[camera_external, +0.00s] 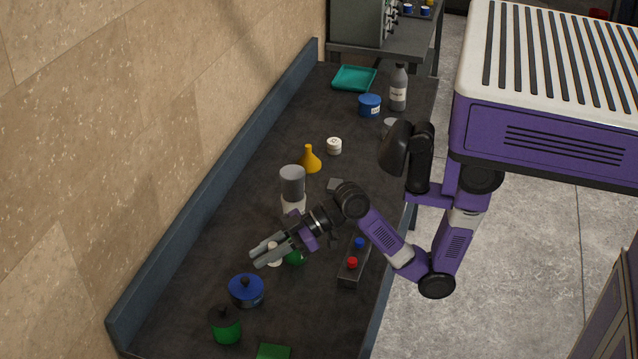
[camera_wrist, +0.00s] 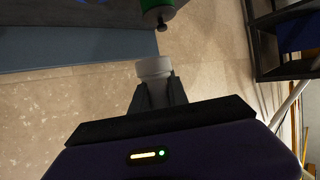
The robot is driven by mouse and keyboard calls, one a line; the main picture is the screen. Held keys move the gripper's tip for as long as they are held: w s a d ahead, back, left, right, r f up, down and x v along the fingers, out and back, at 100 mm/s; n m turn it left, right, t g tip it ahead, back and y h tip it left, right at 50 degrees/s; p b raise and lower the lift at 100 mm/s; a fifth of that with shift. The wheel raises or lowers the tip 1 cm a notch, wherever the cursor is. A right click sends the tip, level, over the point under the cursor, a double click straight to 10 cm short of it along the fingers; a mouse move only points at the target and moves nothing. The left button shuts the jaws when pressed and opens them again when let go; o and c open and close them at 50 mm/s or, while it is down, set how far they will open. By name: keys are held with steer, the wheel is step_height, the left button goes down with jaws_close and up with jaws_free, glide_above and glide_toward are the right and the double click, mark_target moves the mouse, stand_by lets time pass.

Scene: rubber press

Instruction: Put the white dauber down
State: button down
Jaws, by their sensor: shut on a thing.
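My gripper (camera_external: 264,253) is over the near half of the dark bench, with its fingers pointing left. It is shut on the white dauber (camera_wrist: 153,68).
A blue lidded pot (camera_external: 246,292) and a green pot (camera_external: 226,328) stand near the fingers. A green thing (camera_external: 296,258) is partly hidden under the gripper.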

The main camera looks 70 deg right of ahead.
steer(key=s+a+n, duration=0.1)
steer(key=s+a, duration=0.2)
steer(key=s, duration=0.1)
glide_above(279, 328)
steer(key=shift+g+y, duration=0.4)
step_height(279, 328, down, 15)
steer(key=shift+r+b, duration=0.15)
steer(key=shift+b, duration=0.3)
steer(key=shift+f, duration=2.4)
steer(key=shift+f, duration=0.15)
steer(key=c, duration=1.3)
jaws_free()
